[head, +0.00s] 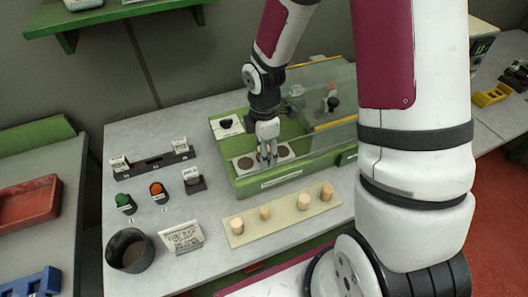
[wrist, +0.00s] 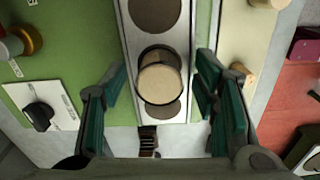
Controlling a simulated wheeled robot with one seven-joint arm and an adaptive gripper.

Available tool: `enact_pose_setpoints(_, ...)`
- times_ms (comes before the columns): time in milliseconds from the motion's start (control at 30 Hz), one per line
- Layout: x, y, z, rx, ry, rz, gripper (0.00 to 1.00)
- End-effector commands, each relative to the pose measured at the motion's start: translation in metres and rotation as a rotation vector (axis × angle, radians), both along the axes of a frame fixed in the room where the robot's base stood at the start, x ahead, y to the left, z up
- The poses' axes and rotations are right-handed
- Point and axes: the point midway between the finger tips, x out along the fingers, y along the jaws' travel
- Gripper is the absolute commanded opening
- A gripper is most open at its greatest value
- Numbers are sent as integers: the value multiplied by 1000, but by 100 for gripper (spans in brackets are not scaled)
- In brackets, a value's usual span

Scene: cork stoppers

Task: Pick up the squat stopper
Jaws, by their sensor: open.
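A pale cork stopper (wrist: 160,80), broad for its height, stands on a light plate (wrist: 125,20) with dark round spots in the wrist view. I take it for the squat stopper. My gripper (wrist: 161,70) is open, with one green-padded finger on each side of the stopper and gaps between. In the head view my gripper (head: 266,157) points down over the plate on the front of a green machine (head: 252,187). There the fingers mostly hide the stopper. I cannot tell the exact height of the fingertips over the plate.
Several other stoppers stand on a beige strip (head: 285,222) in front of the machine, including a wide one (head: 237,225) at its left end. A dark cup (head: 129,250), a sign card (head: 182,238) and green (head: 123,200) and orange (head: 157,189) buttons are to the left. A clear panel (head: 320,85) stands behind.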

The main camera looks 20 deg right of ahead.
Motion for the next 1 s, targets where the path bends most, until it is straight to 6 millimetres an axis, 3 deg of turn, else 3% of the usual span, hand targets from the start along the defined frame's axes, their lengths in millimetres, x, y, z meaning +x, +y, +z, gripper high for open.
enact_pose_setpoints(100,0,0,0,0,0,-1,55)
enact_pose_setpoints(267,0,0,0,0,0,-1,22)
enact_pose_setpoints(300,0,0,0,0,0,-1,20)
enact_pose_setpoints(767,1,0,4,0,-1,-2,17)
enact_pose_setpoints(1000,2,-1,28,-1,-5,-3,17)
